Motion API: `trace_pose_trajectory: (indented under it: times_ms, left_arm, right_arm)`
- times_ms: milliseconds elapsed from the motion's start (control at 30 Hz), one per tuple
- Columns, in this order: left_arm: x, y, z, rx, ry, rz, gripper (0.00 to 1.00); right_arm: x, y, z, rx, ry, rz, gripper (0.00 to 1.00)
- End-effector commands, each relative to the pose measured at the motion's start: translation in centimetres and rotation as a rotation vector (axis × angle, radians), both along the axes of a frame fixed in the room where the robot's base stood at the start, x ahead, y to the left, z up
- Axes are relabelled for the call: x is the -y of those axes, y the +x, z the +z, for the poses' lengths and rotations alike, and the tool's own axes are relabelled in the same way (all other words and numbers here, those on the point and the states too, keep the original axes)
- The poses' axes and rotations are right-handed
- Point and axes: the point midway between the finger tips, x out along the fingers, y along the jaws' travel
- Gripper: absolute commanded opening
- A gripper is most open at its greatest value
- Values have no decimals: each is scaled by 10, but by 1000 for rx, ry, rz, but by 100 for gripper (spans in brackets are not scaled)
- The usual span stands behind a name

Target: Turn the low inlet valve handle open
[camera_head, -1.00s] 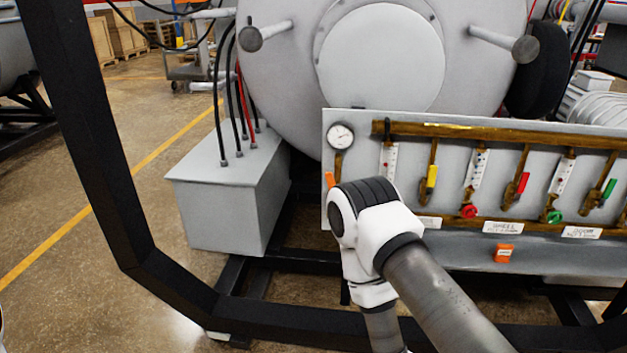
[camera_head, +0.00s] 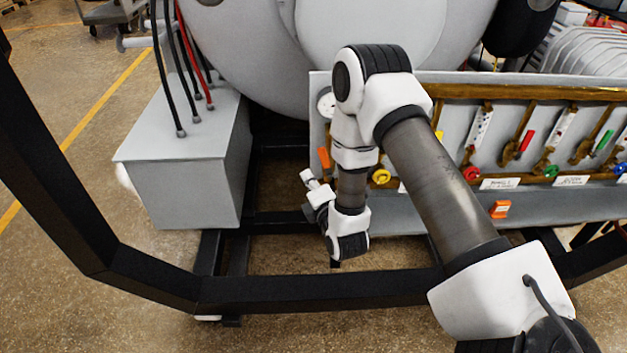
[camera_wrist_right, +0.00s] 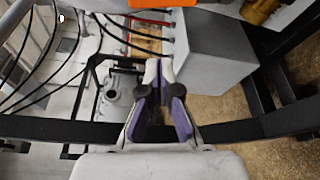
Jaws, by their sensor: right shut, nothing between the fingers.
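An orange handle (camera_head: 323,158) hangs at the left end of the grey valve panel (camera_head: 400,222), below the round gauge (camera_head: 326,103). The panel's lettering is too small to read, so I cannot tell if this is the low inlet handle. My right gripper (camera_head: 308,179) is just below and left of that handle, apart from it. In the right wrist view its purple-padded fingers (camera_wrist_right: 159,70) are shut and empty. An orange piece (camera_wrist_right: 150,3) shows at that view's top edge, likely the same handle. My right forearm hides part of the panel. My left gripper is out of view.
A grey box (camera_head: 185,160) with black and red cables stands left of my right gripper. A black frame bar (camera_head: 300,292) crosses in front. Other valves with red (camera_head: 525,141) and green (camera_head: 604,141) handles line the panel to the right.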

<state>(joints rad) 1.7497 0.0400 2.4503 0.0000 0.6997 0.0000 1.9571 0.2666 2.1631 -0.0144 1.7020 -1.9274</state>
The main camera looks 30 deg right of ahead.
Motion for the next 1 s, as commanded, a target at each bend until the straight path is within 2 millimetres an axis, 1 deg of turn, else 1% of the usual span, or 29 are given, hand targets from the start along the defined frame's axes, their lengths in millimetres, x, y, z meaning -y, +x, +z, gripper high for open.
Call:
trace_pose_trajectory:
  times_ms: [33,233,300,467,833,933,1000]
  left_arm:
    - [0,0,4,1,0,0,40]
    - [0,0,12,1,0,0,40]
    - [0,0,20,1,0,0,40]
    - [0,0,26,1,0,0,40]
    - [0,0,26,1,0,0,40]
    - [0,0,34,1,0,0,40]
    - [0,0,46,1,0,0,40]
  right_arm:
    - [3,11,2,4,-1,0,0]
    - [12,53,-2,3,0,0,0]
    - [27,41,4,-3,3,-6,0]
    - [41,31,6,-3,2,-3,0]
    - [44,29,6,-2,1,0,0]
    - [46,27,10,-3,2,-1,0]
    - [50,25,15,-3,2,-2,0]
